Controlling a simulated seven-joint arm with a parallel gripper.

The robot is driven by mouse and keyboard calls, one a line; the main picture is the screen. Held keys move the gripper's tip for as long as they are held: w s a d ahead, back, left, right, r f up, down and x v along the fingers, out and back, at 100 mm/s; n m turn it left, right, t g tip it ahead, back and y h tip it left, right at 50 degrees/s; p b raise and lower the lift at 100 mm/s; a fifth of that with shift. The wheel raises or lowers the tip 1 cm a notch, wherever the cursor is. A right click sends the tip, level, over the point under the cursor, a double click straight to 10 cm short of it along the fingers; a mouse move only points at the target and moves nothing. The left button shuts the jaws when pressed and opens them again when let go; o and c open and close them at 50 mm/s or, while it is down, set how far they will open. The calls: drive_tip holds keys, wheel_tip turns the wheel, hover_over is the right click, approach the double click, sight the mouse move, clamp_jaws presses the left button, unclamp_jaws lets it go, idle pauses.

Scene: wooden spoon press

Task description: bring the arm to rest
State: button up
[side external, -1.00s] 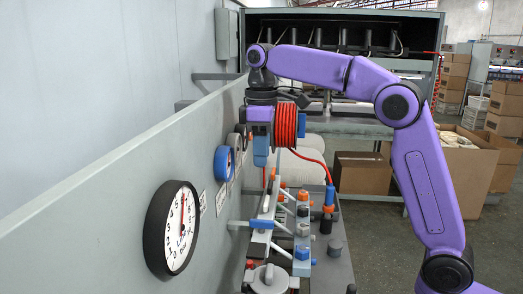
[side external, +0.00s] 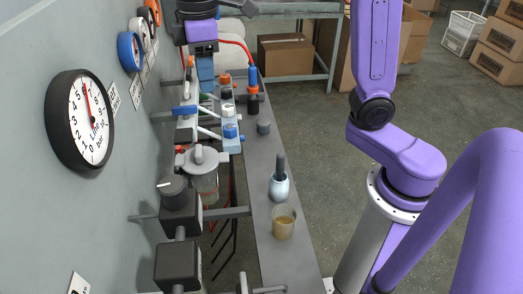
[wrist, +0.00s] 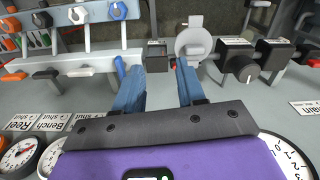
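My gripper (side external: 205,80) has a purple body and blue fingers. In the side external view it hangs over the far part of the bench, close to the wall panel, above a row of valves (side external: 228,118). Its top is cut off by the picture's edge. In the wrist view my gripper (wrist: 158,72) has its two blue fingers well apart, with nothing visibly held between them. Beyond the fingertips are a dark block (wrist: 157,55) and a round grey lid (wrist: 193,43). Whether the fingers touch anything cannot be told.
A large dial (side external: 88,118) is on the wall at left. Dark blocks (side external: 180,213) and a clear lidded vessel (side external: 203,178) stand near the wall. A pale blue pot (side external: 279,187) and a beaker (side external: 284,222) stand on the narrow grey bench (side external: 262,210).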

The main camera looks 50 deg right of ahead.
drive_tip(key=s+d+f, duration=0.3)
drive_tip(key=s+f, duration=0.1)
drive_tip(key=s, duration=0.3)
drive_tip(key=s+d+f+n, duration=0.1)
drive_tip(key=s+d+f, duration=0.3)
drive_tip(key=s, duration=0.4)
drive_tip(key=s+d+f+n, duration=0.1)
drive_tip(key=s+d+f, duration=0.2)
drive_tip(key=s, duration=0.5)
drive_tip(key=shift+s+d+f, duration=0.2)
drive_tip(key=shift+f, duration=0.25)
